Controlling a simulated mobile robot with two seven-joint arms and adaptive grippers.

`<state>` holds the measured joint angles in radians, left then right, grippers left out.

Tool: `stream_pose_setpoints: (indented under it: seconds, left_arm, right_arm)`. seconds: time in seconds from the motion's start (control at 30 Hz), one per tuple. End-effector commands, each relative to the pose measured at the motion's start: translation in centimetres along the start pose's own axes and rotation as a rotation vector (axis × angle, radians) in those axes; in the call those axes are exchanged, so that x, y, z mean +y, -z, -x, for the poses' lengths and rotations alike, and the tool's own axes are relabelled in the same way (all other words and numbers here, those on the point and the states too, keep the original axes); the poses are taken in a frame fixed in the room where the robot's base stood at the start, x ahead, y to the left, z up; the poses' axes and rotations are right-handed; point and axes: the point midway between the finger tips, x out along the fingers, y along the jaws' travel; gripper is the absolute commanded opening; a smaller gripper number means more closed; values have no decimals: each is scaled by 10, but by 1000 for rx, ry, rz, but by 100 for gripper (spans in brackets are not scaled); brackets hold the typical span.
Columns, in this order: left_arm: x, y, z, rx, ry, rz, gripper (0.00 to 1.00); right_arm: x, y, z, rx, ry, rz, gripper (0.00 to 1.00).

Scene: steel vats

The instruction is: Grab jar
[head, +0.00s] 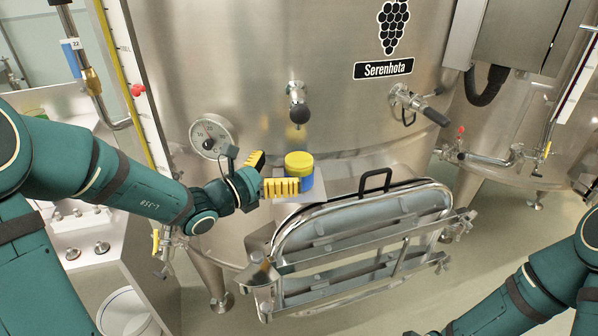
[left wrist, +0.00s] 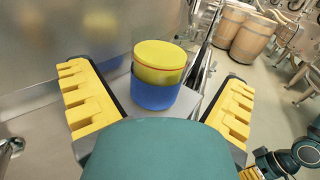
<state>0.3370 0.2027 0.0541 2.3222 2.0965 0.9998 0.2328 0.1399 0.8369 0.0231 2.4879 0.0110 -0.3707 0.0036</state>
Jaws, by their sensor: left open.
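The jar (head: 300,168) is blue with a yellow lid. It stands upright on a small grey shelf (head: 338,176) at the front of the steel vat. In the left wrist view the jar (left wrist: 157,75) is ahead, between the two yellow fingers. My left gripper (head: 270,174) is open, its yellow fingers at the jar's left side in the head view. In the left wrist view my left gripper (left wrist: 160,100) shows its fingers spread wide, with gaps on both sides of the jar.
The big steel vat (head: 250,75) rises behind the shelf, with a tap (head: 298,112) above the jar and a dial (head: 211,136) to the left. A hatch with a black handle (head: 375,181) juts out at right. Wooden barrels (left wrist: 252,40) stand farther off.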

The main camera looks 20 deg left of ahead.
Motion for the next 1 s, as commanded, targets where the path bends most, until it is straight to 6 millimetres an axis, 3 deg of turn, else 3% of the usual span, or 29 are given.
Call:
stream_pose_setpoints:
  seconds: [0.33,0.67,0.77,0.9,1.0]
  left_arm:
    - [-1,0,-44,-1,2,0,100]
    - [-1,1,-52,0,1,0,100]
    - [-1,1,-52,0,1,0,72]
    - [-1,0,-51,0,1,-1,26]
    - [-1,0,-51,0,0,-1,24]
  right_arm:
    - [-2,1,5,0,1,0,0]
    - [-2,0,5,0,1,0,0]
    - [-2,0,5,0,1,0,0]
    - [-2,1,5,0,1,0,0]
    - [-2,1,5,0,1,0,0]
